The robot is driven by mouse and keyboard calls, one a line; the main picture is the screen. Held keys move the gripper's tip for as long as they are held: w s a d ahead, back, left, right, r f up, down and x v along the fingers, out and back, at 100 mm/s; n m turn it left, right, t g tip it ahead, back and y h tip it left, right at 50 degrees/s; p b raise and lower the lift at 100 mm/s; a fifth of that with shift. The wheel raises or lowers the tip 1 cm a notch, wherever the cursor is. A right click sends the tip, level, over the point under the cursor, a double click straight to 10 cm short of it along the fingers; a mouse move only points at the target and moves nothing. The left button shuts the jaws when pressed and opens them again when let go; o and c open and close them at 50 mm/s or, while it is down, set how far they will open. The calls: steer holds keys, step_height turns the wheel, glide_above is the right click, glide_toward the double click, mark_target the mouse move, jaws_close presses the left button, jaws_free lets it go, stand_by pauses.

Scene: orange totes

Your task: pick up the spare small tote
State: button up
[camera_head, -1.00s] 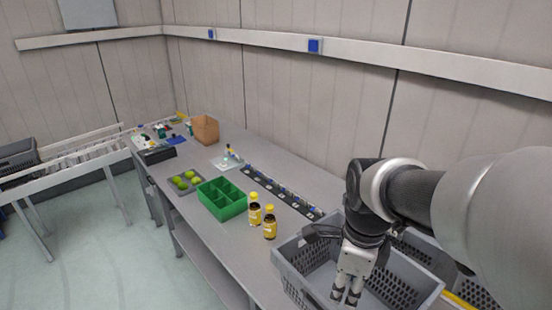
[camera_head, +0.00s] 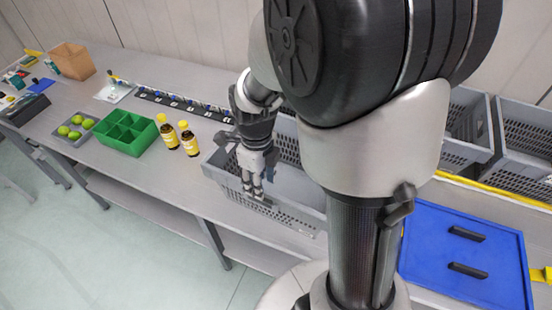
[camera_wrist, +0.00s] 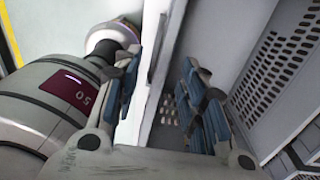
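A grey perforated tote (camera_head: 222,172) stands on the table below my arm, partly hidden by the arm. In the head view my gripper (camera_head: 254,192) points down at its near wall. In the wrist view my gripper (camera_wrist: 165,95) has its two blue-padded fingers apart. A pale wall edge (camera_wrist: 152,75) runs up between them, and the tote's perforated wall (camera_wrist: 280,65) is on the right. Whether the fingers touch the wall cannot be told. Two more grey totes, one (camera_head: 468,150) beside the other (camera_head: 525,140), stand at the right. No label tells which is the spare small one.
Two yellow-capped bottles (camera_head: 178,138) and a green divided box (camera_head: 124,133) stand left of the tote. A dark strip (camera_head: 180,103) of small parts lies behind. A blue board (camera_head: 465,255) with black handles is at the right, below yellow edging (camera_head: 500,190).

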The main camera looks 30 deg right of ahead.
steer(key=f, duration=0.2)
steer(key=f+b, duration=0.1)
steer(key=f, duration=0.2)
steer(key=shift+w+d+f, duration=0.2)
steer(key=shift+d+f, duration=0.05)
steer(key=shift+f, duration=0.15)
steer(key=shift+c, duration=0.5)
jaws_close()
steer(key=shift+r, duration=0.1)
